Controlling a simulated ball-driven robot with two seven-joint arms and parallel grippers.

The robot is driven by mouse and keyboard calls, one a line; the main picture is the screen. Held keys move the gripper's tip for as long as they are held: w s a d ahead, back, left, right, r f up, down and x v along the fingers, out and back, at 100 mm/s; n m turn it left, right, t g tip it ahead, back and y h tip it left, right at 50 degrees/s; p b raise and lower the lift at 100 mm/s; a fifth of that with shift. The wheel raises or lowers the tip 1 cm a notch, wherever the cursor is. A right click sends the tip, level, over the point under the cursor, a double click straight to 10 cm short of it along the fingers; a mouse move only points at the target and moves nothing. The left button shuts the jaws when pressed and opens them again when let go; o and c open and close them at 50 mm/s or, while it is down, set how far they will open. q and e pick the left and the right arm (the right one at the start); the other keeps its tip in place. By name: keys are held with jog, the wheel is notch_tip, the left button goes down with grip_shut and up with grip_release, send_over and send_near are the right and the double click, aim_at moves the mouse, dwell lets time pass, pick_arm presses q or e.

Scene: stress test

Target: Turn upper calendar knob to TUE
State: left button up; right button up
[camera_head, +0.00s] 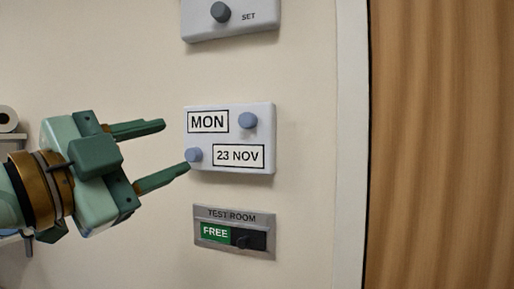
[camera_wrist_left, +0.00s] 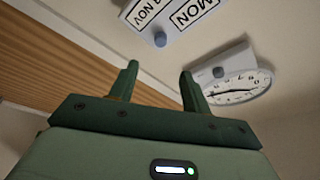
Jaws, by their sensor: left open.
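The pale grey calendar panel (camera_head: 231,109) on the wall reads MON above 23 NOV. Its round blue-grey upper knob (camera_head: 247,121) is right of MON; the lower knob (camera_head: 193,155) is left of the date. My left gripper (camera_head: 175,147) is open and empty left of the panel. Its lower fingertip appears close to the lower knob in the picture; I cannot tell whether they touch. My right gripper is not in view.
A grey SET panel (camera_head: 260,28) with a dark knob (camera_head: 221,12) is above; a round clock (camera_wrist_left: 237,88) shows in the wrist view. A TEST ROOM sign (camera_head: 235,214) reading FREE is below. A white frame (camera_head: 350,150) and wooden surface (camera_head: 440,150) are right.

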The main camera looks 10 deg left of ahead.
pick_arm(q)
jog(key=p, duration=1)
send_near(243, 123)
jog(key=b+x, duration=0.2)
jog(key=x, duration=0.5)
jog(key=shift+w+d, duration=0.1)
jog(key=shift+w, duration=0.3)
jog(key=shift+w+d+r, duration=0.2)
jog(key=shift+w, duration=0.2)
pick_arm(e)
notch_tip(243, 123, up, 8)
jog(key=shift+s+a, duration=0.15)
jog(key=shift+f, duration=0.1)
pick_arm(q)
jog(key=c, duration=1)
